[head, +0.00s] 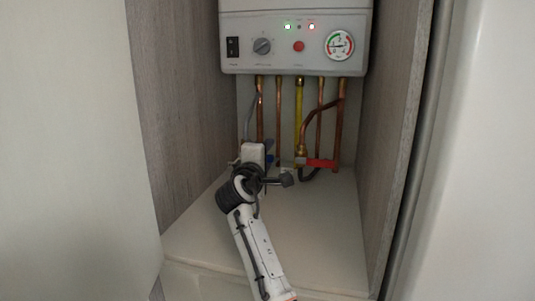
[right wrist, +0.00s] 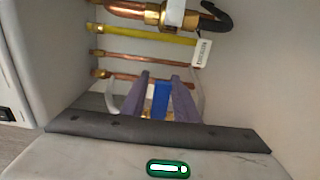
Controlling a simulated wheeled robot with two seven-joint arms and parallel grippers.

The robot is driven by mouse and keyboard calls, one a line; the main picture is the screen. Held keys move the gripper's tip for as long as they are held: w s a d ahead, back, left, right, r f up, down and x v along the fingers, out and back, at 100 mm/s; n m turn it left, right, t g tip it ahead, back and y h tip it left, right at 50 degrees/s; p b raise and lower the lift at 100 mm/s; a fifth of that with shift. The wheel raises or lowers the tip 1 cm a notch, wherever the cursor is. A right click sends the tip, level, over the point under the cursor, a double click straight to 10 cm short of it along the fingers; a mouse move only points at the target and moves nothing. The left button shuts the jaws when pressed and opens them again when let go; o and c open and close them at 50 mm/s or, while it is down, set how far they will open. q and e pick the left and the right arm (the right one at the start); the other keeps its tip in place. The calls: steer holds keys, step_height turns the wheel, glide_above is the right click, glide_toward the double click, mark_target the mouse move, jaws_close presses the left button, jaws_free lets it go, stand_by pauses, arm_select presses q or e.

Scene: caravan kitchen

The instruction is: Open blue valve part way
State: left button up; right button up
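The blue valve (head: 269,158) is low among the pipes under the boiler, mostly hidden behind my right gripper in the head view. My right gripper (head: 262,150) reaches in from below at the pipes. In the right wrist view, the blue valve handle (right wrist: 161,101) lies between the two purple-grey fingers of my right gripper (right wrist: 159,76), one on each side. The blue nearly fills the gap. I cannot tell whether both fingers press on it. My left gripper is not in view.
The boiler (head: 296,40) hangs above. A yellow pipe (head: 299,97) and copper pipes (head: 279,120) run down from it. A red valve handle (head: 321,163) is to the right. Wood-grain side walls (head: 186,100) close in both sides. The pale shelf (head: 310,220) is clear.

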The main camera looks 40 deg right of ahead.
jaws_close()
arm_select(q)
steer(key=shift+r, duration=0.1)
